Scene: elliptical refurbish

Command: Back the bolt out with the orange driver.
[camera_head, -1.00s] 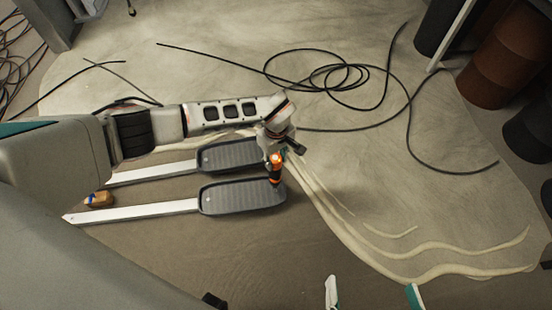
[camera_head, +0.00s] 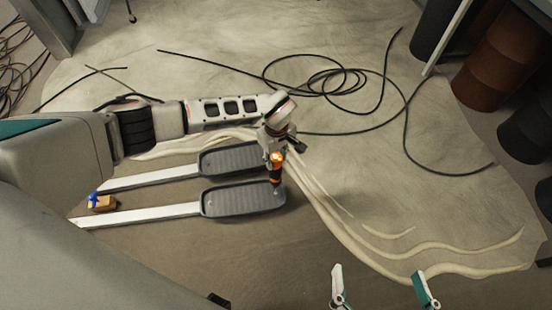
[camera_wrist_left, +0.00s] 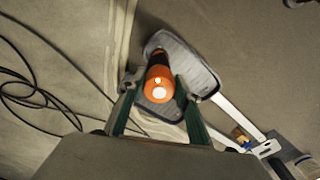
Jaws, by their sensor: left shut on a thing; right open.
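My left gripper (camera_head: 274,152) is shut on the orange driver (camera_head: 276,166), which points down with its dark lower end at the right end of the near grey pedal (camera_head: 238,201). In the left wrist view the driver (camera_wrist_left: 158,88) is between the two green-sided fingers (camera_wrist_left: 160,106), over the pedal (camera_wrist_left: 205,78). The bolt cannot be made out; the driver and gripper cover that spot. I cannot tell whether the driver's tip touches it. My right gripper (camera_head: 383,288) is open and empty at the bottom edge of the head view.
A second grey pedal (camera_head: 232,160) on a pale bar lies behind the near one. A brown block with a blue top (camera_head: 102,204) sits by the bars at left. A black cable (camera_head: 330,80) loops on the floor, pale strands (camera_head: 440,270) run right, and brown drums (camera_head: 497,70) stand far right.

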